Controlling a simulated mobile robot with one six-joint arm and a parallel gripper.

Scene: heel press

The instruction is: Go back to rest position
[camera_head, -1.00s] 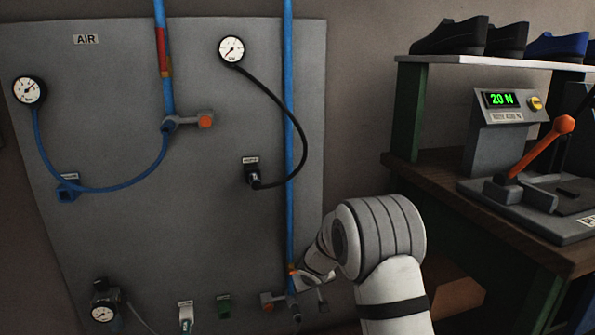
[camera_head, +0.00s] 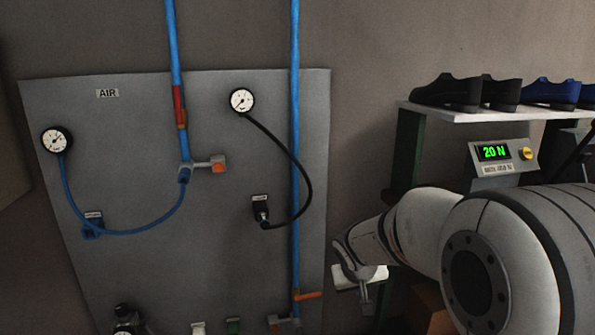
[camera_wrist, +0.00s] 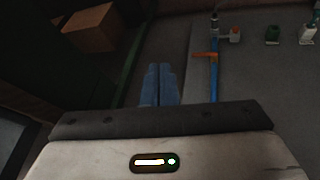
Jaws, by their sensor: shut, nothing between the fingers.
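My gripper (camera_wrist: 159,84) shows in the wrist view with its two blue fingers pressed together and nothing between them. In the head view my white arm comes in from the right, and its wrist end hangs in front of the gap between the air panel and the bench; the fingers there are hard to make out. The grey air panel (camera_head: 230,190) stands at the left. The orange valve handle (camera_head: 309,296) on the right blue pipe (camera_head: 295,200) points sideways to the right. In the wrist view the orange handle (camera_wrist: 205,55) lies apart from my fingers.
A cardboard box (camera_wrist: 90,27) sits low near the bench. Two gauges, one of them (camera_head: 242,101) black-rimmed, hang on the panel.

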